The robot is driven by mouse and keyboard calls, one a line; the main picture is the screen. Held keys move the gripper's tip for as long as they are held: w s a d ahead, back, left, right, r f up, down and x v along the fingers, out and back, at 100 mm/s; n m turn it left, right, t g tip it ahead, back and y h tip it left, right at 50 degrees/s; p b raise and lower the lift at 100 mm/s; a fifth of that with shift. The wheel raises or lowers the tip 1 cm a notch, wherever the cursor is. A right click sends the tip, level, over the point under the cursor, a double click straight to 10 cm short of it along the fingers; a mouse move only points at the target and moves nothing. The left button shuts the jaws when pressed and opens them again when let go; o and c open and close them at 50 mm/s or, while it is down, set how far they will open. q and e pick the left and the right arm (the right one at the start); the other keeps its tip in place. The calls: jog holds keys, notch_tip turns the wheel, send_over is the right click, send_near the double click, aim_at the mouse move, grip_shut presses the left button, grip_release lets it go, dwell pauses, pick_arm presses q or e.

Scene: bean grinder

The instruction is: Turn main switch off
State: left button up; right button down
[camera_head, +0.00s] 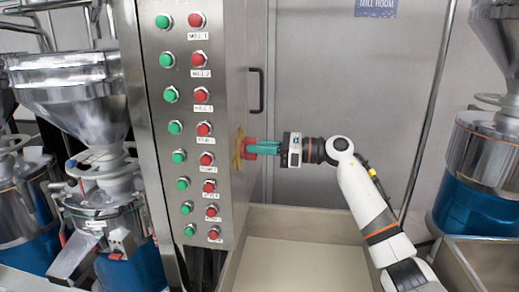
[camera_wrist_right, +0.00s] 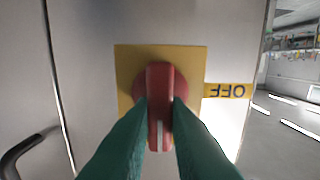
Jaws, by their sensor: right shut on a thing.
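The main switch is a red knob with a red round base on a yellow plate, on the right side wall of the steel control cabinet (camera_head: 238,75). In the right wrist view the red knob (camera_wrist_right: 160,82) stands upright in the picture on the yellow plate (camera_wrist_right: 127,60). An "OFF" label (camera_wrist_right: 228,90) is on the plate's right, upside down in this view. My right gripper (camera_head: 254,147) is at the switch, its green fingers (camera_wrist_right: 158,125) shut on the knob from both sides. The left gripper is out of view.
The cabinet front carries columns of green and red buttons (camera_head: 204,129). A black handle (camera_head: 257,90) is behind the switch. Steel grinders stand at the left (camera_head: 70,75) and right (camera_head: 480,160). The tray floor (camera_head: 300,265) below is bare.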

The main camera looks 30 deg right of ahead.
jog(key=n+b, duration=0.4)
jog(key=b, duration=0.1)
jog(key=n+b, duration=0.4)
jog(key=b, duration=0.1)
jog(key=f+n+b, duration=0.1)
jog(key=n+b, duration=0.3)
jog(key=b, duration=0.1)
jog(key=shift+s+a, duration=0.25)
jog(key=shift+s, duration=0.1)
jog(key=n+b, duration=0.1)
jog(key=n, duration=0.2)
jog(key=shift+n+b, duration=0.7)
jog(key=shift+n, duration=0.6)
jog(key=c, duration=1.4)
grip_release()
jog(key=shift+s, duration=0.1)
